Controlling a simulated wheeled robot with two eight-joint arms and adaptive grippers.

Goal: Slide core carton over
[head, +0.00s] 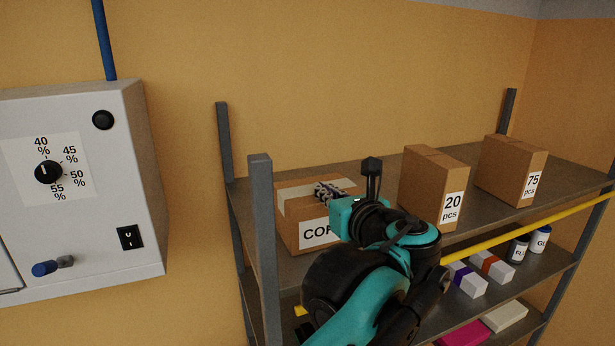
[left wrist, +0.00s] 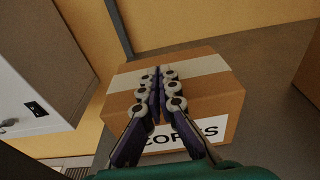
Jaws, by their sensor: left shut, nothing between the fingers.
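The core carton (head: 287,232) is a brown box with pale tape across its top and a white label, partly covered by my arm in the head view. It stands at the left end of the top shelf. My left gripper (head: 327,192) is shut and empty, with its fingers over the carton's top. In the left wrist view, the shut fingers (left wrist: 162,78) lie across the carton (left wrist: 218,104) from its label side toward the tape. I cannot tell whether they touch it. My right gripper is not in view.
On the metal top shelf (head: 375,178), a carton marked 20 pcs (head: 425,185) and one marked 75 pcs (head: 510,170) stand to the right. A grey post (head: 262,230) rises at the near left corner. A yellow bar (head: 530,229) runs along the front. A wall cabinet (head: 85,215) is left.

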